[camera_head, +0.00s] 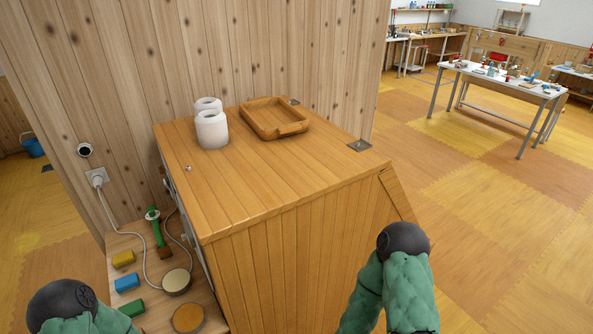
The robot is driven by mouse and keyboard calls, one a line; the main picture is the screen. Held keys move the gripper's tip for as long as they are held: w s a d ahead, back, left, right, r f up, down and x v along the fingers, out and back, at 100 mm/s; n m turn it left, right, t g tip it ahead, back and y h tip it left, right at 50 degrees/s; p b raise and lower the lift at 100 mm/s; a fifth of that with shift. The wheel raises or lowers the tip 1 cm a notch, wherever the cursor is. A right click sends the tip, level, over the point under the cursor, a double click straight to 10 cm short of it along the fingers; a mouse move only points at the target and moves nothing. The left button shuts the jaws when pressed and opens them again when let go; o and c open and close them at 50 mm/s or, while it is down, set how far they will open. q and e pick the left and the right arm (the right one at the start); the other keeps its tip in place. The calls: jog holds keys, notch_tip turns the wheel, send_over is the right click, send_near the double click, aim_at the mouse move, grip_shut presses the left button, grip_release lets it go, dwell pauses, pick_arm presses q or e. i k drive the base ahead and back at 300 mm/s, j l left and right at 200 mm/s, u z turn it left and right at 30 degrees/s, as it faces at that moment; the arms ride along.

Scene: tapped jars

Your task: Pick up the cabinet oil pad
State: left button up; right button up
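I cannot tell for sure which thing is the cabinet oil pad. On the low wooden surface at the lower left lie two round, flat things: one with a pale top (176,281) and one with an orange-brown top (188,318). A yellow block (123,259), a blue block (127,282) and a green block (132,308) lie beside them. The wooden cabinet (280,185) stands in the middle, just right of these. Neither of my grippers shows; only dark round joints and green-sleeved links of my arms are visible at the bottom left and bottom right.
On the cabinet top stand two white cylinders (212,131) and a shallow wooden tray (273,118). A green-handled tool (153,222) and a white cord from a wall plug (97,177) are at the low surface. A plank wall rises behind. Open floor lies right.

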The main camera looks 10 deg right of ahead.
aim_at(135, 309)
jog(key=u, duration=1.1)
jog(key=i+j+z, duration=0.1)
jog(key=j, duration=0.35)
jog(key=i+j+z, duration=0.1)
jog(key=j, duration=0.4)
jog(key=i+j+z, duration=0.1)
jog(key=j, duration=0.4)
